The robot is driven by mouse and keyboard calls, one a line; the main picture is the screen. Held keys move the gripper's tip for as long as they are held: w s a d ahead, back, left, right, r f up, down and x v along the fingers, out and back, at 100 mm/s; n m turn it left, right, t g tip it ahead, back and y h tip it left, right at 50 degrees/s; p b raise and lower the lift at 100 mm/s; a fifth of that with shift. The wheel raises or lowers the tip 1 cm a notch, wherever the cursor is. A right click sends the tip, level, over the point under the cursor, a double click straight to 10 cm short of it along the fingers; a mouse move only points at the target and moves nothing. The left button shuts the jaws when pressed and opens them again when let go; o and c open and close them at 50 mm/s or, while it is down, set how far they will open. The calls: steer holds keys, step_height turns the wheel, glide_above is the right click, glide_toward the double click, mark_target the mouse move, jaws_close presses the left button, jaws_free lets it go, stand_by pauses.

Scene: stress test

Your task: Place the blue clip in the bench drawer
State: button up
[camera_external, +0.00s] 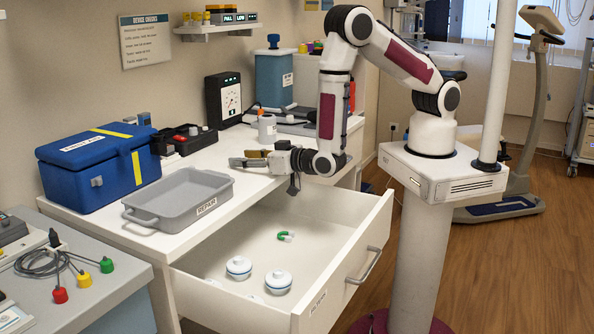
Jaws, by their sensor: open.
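The bench drawer (345,243) is pulled open below the bench top. Two white round lidded pots with blue rings, a left one (239,267) and a right one (278,281), stand in it. A small green and white curved piece (286,236) lies farther back on the drawer floor. I cannot make out a clearly blue clip. My gripper (246,158) is open, low over the bench top behind the drawer, with its fingers pointing left. Whether anything lies between the fingers is too small to tell.
A grey tray labelled REPAIR (178,211) and a blue case (97,168) stand left of my gripper. A grey bottle (267,129) stands just behind it. A black dial box (224,100) is near the wall. The drawer's middle has free floor.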

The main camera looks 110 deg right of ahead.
steer(key=shift+v, duration=5.95)
steer(key=shift+w, duration=0.15)
